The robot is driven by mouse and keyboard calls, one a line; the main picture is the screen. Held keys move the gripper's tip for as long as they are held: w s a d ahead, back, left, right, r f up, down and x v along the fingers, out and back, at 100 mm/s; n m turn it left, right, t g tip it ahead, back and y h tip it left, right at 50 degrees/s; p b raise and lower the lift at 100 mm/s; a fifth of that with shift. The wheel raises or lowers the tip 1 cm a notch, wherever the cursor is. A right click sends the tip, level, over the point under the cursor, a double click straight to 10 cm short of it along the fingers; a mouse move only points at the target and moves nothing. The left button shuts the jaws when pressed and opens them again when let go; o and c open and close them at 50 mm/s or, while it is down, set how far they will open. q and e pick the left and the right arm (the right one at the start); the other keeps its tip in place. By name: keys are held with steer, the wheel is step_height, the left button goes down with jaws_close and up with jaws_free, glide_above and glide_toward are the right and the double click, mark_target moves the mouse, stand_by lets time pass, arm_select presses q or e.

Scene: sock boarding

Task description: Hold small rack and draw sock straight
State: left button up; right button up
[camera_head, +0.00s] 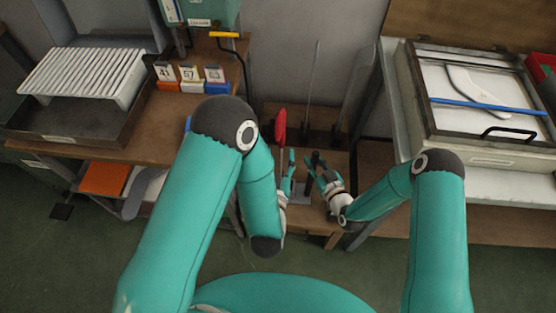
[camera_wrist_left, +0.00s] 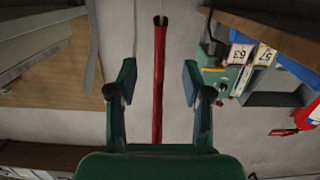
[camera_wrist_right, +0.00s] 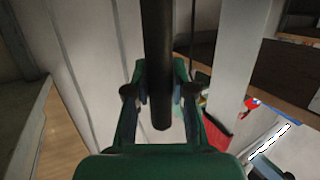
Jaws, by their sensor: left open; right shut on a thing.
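A red sock (camera_head: 279,125) stands upright, narrow and seen nearly edge-on, in the middle of the head view. In the left wrist view the sock (camera_wrist_left: 159,85) has a black top end and runs between my left fingers. My left gripper (camera_wrist_left: 159,85) is open, with a gap on both sides of the sock. My right gripper (camera_wrist_right: 160,85) is shut on a dark round post (camera_wrist_right: 157,50), which seems to belong to the small rack. The rack's grey base (camera_head: 298,197) is low between both grippers (camera_head: 318,168) in the head view; much of it is hidden.
A wooden side table (camera_head: 120,130) at left holds a white slatted rack (camera_head: 85,75) and number cards (camera_head: 187,74). A glass-lidded box (camera_head: 480,95) with a black handle stands on the right bench. A thin upright rod (camera_head: 312,85) rises behind the grippers.

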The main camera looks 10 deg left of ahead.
arm_select(q)
steer(key=w, duration=0.7)
steer(key=shift+w+f, duration=0.25)
steer(key=shift+f, duration=0.2)
jaws_close()
stand_by(0.6)
steer(key=shift+f, duration=0.2)
stand_by(0.4)
steer(key=c, duration=0.5)
jaws_free()
steer(key=shift+c, duration=0.2)
steer(key=o, duration=0.5)
steer(key=shift+o, duration=0.2)
steer(key=shift+r, duration=0.1)
